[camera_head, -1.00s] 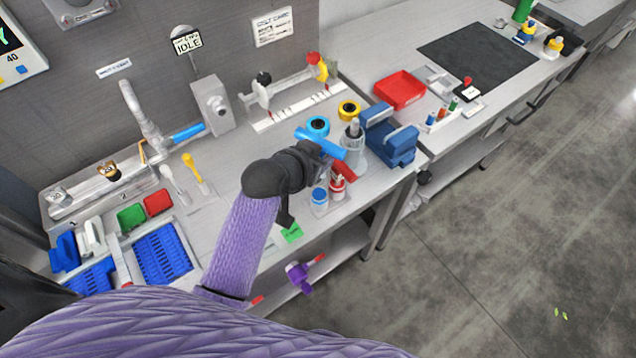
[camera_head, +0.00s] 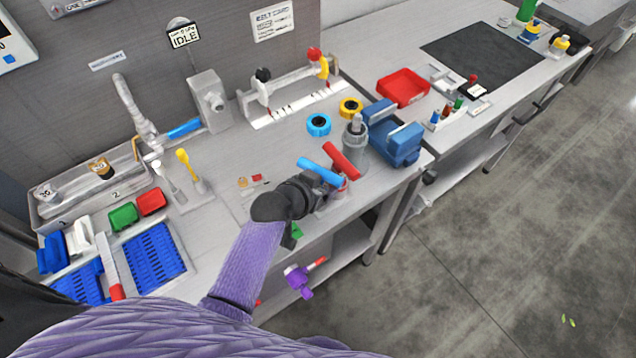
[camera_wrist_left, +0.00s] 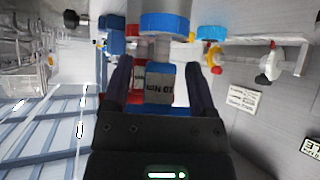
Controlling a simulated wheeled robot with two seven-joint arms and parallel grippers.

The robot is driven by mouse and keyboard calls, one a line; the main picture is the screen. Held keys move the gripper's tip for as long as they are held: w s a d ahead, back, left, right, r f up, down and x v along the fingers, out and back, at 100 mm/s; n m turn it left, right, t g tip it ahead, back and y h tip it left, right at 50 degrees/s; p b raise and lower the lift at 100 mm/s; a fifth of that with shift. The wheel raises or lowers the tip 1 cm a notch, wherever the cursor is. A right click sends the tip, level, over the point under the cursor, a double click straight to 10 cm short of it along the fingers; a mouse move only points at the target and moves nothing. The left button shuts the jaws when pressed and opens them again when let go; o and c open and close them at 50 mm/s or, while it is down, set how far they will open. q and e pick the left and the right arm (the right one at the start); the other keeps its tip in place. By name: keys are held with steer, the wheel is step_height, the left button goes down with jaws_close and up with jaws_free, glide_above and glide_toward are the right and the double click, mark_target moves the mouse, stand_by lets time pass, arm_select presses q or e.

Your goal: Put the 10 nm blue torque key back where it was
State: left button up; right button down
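The blue torque key, a T-shaped tool, shows its light-blue crossbar (camera_head: 320,171) in the head view. In the left wrist view its blue body (camera_wrist_left: 160,85) carries a 10 NM label and sits between my two dark fingers. My left gripper (camera_head: 322,186) appears shut on that body, near the front edge of the bench. A grey shaft and a blue round piece (camera_wrist_left: 165,22) line up with the key in the wrist view. The red torque key (camera_head: 341,160) stands close beside it. My gripper and the crossbar hide the key's foot and most of its holder.
A blue vise (camera_head: 400,145) and a grey cylinder stand just right of the keys. A blue ring (camera_head: 318,124) and a yellow ring (camera_head: 351,106) lie behind. A red tray (camera_head: 402,88) is farther right. A purple tool (camera_head: 298,280) is below the bench top.

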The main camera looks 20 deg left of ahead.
arm_select(q)
steer(key=shift+s+r, duration=0.15)
steer(key=shift+r, duration=0.05)
steer(key=p+v, duration=0.4)
steer(key=v, duration=0.7)
steer(key=shift+s+r, duration=0.2)
steer(key=shift+a, duration=0.15)
